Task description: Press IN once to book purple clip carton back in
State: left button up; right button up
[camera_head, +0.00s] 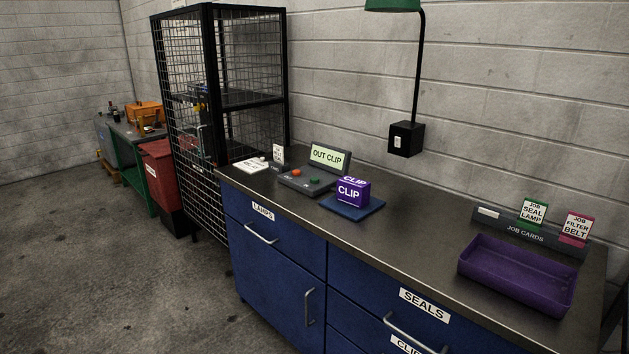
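The purple clip carton (349,193), lettered CLIP, stands upright on a blue pad (367,207) on the counter. Left of it is a dark grey button panel (296,184) with an orange-red button (296,172) and a green button (314,181). Which button is marked IN is too small to read. A display (330,157) behind the panel reads OUT CLIP. Neither of my grippers is in view.
A purple tray (516,285) sits empty at the counter's right, before the job card holder (525,236). A white card (251,165) lies left of the panel. A green lamp (392,5) hangs above. The counter (405,238) is clear between pad and tray.

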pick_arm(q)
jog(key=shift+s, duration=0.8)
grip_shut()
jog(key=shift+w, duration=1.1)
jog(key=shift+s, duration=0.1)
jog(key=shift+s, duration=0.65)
